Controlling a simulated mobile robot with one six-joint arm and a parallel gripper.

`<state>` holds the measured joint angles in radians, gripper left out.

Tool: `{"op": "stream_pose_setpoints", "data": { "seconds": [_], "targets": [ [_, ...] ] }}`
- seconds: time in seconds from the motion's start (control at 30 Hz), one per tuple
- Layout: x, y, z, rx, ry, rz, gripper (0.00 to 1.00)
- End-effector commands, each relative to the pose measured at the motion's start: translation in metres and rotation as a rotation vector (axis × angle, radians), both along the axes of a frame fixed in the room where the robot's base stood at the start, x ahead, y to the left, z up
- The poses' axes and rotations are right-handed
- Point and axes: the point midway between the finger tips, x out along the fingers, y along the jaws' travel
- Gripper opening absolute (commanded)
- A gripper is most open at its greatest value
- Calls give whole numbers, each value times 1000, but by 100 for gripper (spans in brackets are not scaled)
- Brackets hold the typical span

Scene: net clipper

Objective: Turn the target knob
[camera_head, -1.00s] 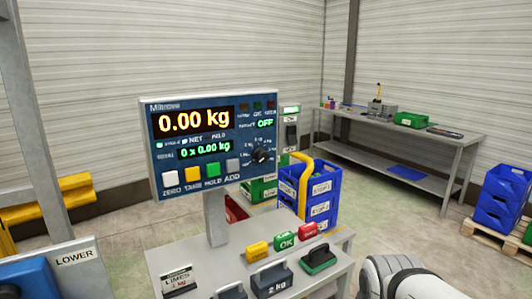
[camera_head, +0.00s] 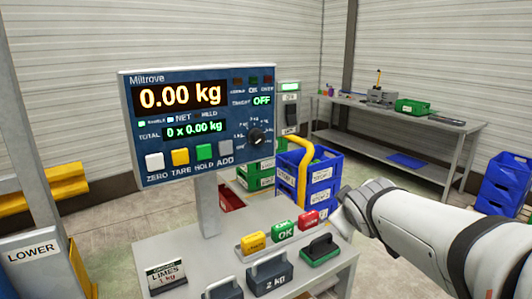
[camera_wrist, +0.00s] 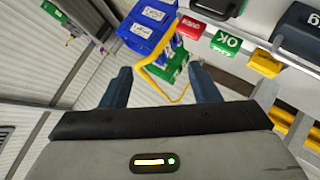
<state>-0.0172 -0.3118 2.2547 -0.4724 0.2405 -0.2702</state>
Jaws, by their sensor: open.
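The target knob (camera_head: 256,136) is a round black dial at the lower right of the blue scale panel (camera_head: 160,105). A small display above it reads OFF. The panel's main display reads 0.00 kg. My gripper shows in the wrist view (camera_wrist: 161,80), with its two dark fingers apart and nothing between them that it holds. In the head view my arm (camera_head: 420,220) comes in from the right, and its end is right of and below the knob, clear of the panel. The fingers are hard to make out there. The knob is not seen in the wrist view.
Yellow, green OK (camera_head: 284,230) and red blocks stand on the scale table (camera_head: 225,250), with dark weights and a LIMES card (camera_head: 167,277) in front. Blue crates (camera_head: 312,180) and a yellow curved post (camera_head: 303,165) stand behind. A workbench (camera_head: 395,140) is at the back right.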

Motion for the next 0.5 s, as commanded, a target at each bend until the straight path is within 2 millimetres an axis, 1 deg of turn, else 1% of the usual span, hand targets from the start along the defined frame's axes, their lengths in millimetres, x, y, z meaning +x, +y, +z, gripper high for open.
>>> {"op": "stream_pose_setpoints", "data": {
  "seconds": [0.03,0.07,0.1,0.2,0.3,0.33,0.4,0.5],
  "targets": [
    [27,13,10,-86,-106,108,56],
    [41,23,22,-140,-173,177,56],
    [57,36,37,-209,-260,259,56],
    [81,77,66,-357,-437,487,56],
    [91,112,84,-479,-578,661,56],
    [92,120,89,-508,-613,703,56],
    [92,136,94,-558,-672,783,56],
    [92,150,99,-600,-723,851,56]
  ]
}}
